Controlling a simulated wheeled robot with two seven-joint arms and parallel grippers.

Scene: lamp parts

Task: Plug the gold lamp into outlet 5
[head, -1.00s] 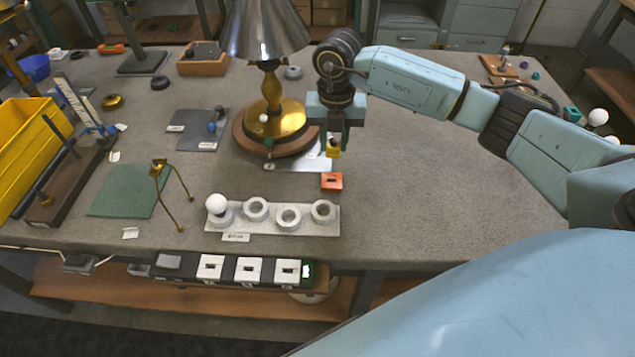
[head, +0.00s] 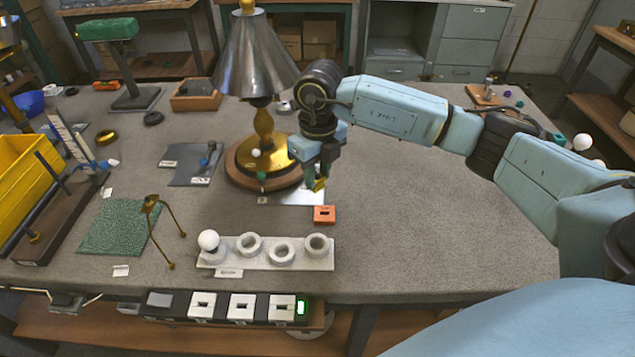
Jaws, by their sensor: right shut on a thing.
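The gold lamp (head: 263,124) stands upright, with a gold stem and base on a wooden foot and a silver shade. My right gripper (head: 317,180) is just right of the lamp's foot, above the table. It is shut on a small yellow plug (head: 319,185), mostly hidden by the fingers. A power strip (head: 262,308) along the table's front edge has several white outlets, including one at its right end (head: 282,308) beside a lit green light. The outlet numbers are too small to read. My left gripper is not in view.
An orange slotted block (head: 324,214) lies just in front of the right gripper. A grey socket holder (head: 290,262) with a white bulb (head: 208,240) stands between it and the strip. A brass stand (head: 152,206) is to the left.

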